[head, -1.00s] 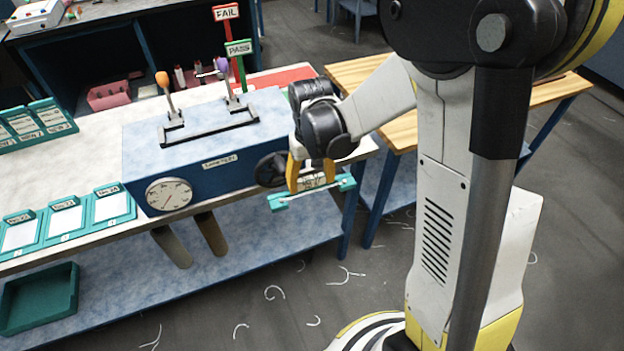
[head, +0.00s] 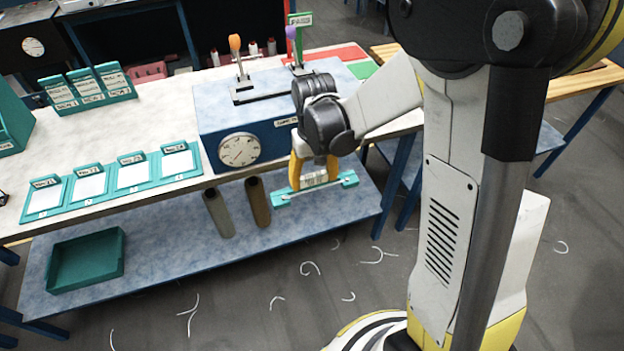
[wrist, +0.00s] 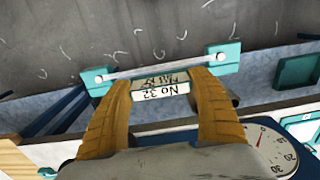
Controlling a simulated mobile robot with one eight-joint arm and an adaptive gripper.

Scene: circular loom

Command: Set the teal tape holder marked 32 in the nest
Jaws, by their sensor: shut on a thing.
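My gripper (head: 315,182) is shut on the teal tape holder (head: 347,180), a bar with teal ends and a pale label at its middle. In the wrist view the label (wrist: 160,88) reads No 32, upside down, between the fingers (wrist: 163,92). The holder hangs in the air in front of the blue box (head: 228,122), beyond the bench's front edge. The box has a round dial (head: 240,150) and a black frame with levers on top. I cannot tell which part is the nest. My arm hides the box's right end.
Several flat teal trays with white cards (head: 90,186) line the bench front, left of the box. A teal rack (head: 90,90) stands behind them. A dark green bin (head: 85,262) and two tubes are lower down.

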